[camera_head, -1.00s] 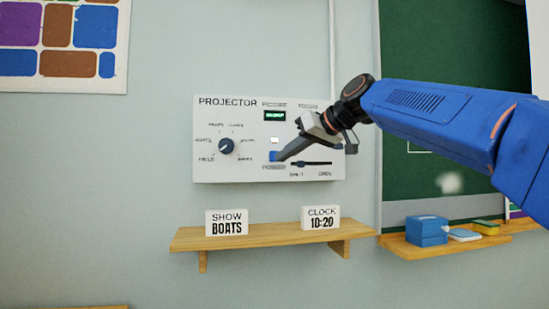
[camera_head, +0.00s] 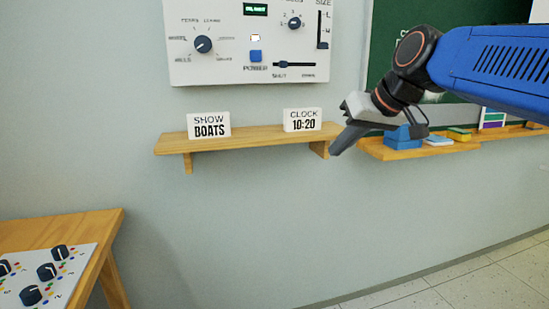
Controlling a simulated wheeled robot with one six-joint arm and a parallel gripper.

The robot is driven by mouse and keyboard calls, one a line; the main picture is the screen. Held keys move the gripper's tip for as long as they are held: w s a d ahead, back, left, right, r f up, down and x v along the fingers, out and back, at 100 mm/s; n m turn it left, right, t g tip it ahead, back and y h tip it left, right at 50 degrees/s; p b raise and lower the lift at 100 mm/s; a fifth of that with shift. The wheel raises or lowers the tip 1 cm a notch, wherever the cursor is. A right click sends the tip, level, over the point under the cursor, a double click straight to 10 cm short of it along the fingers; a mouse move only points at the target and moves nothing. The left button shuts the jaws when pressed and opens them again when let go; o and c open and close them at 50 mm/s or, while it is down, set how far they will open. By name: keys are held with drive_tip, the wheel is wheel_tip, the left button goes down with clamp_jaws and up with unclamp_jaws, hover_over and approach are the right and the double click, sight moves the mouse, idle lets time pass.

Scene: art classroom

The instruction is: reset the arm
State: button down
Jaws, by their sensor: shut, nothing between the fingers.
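My gripper (camera_head: 338,150) is shut and empty. It hangs in the air, pointing down and to the left, just right of the wooden shelf's right end in the picture. My blue arm reaches in from the upper right. The white projector panel (camera_head: 215,70) is on the wall above and left of my gripper. It has a dark knob (camera_head: 203,44), a blue power button (camera_head: 255,56), a lit display (camera_head: 256,9) and a shutter slider (camera_head: 284,64). My gripper is apart from the panel.
A chalk ledge (camera_head: 385,153) with a blue box (camera_head: 402,139) lies behind my gripper. A table (camera_head: 100,225) with a knob board (camera_head: 62,265) stands lower left. The wall below the shelf is clear.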

drive_tip(key=s+d+f+m+h, duration=0.1)
drive_tip(key=s+d+f, duration=0.3)
drive_tip(key=s+f, duration=0.3)
drive_tip(key=s+d+f+m+g+h, duration=0.1)
drive_tip(key=s+d+f+h, duration=0.1)
drive_tip(key=s+d+f, duration=0.3)
drive_tip(key=s+d+f+m+g+h, duration=0.1)
drive_tip(key=s+d+f, duration=0.4)
drive_tip(key=s+f, duration=0.5)
wheel_tip(320, 180, down, 7)
drive_tip(key=shift+s+r+m+h, duration=0.15)
drive_tip(key=shift+s+m+h, duration=0.15)
drive_tip(key=shift+s, duration=0.1)
